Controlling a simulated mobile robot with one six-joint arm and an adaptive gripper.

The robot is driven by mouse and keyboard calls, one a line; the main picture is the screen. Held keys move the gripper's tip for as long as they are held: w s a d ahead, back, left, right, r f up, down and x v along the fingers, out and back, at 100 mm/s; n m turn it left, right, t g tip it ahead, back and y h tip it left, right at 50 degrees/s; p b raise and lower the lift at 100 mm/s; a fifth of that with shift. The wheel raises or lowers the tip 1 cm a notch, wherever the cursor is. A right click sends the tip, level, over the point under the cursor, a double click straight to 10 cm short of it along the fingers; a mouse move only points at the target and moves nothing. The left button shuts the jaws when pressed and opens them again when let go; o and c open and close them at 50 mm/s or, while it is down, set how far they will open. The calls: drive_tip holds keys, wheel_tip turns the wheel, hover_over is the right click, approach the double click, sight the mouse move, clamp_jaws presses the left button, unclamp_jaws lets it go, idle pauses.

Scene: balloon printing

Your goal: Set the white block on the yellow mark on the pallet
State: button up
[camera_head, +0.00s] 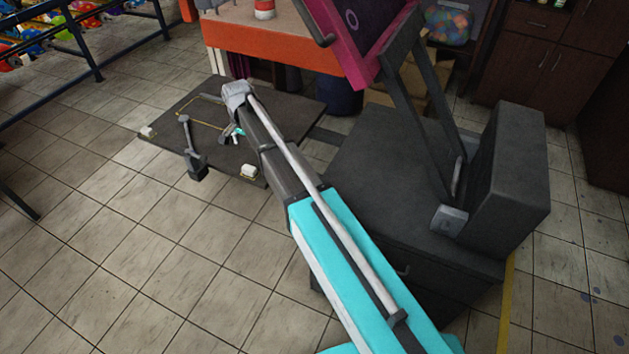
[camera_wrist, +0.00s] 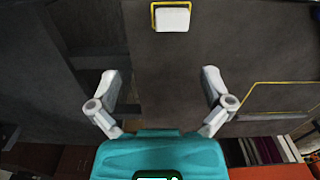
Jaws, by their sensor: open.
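In the wrist view a white block (camera_wrist: 172,18) lies flat on the dark pallet (camera_wrist: 245,50). A small yellow outline (camera_wrist: 153,16) shows along its left, top and right sides. My gripper (camera_wrist: 162,82) is open and empty, its fingers apart, with the block beyond the tips and not touched. In the head view my gripper (camera_head: 238,134) is over the pallet (camera_head: 285,110), partly hidden by my arm. A white block (camera_head: 249,171) lies at the pallet's near corner, and a similar small pale piece (camera_head: 147,131) lies at its left corner. I cannot tell which one the wrist view shows.
A larger yellow outline (camera_wrist: 280,97) shows on the pallet at right in the wrist view. A dark lever-like tool (camera_head: 190,145) stands at the pallet's near edge in the head view. A dark machine (camera_head: 400,180) stands right of the pallet, an orange-edged table (camera_head: 270,45) behind.

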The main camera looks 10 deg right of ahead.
drive_tip(key=s+d+n, duration=0.7)
drive_tip(key=s+d, duration=1.3)
drive_tip(key=s, duration=0.5)
drive_tip(key=shift+d, duration=0.4)
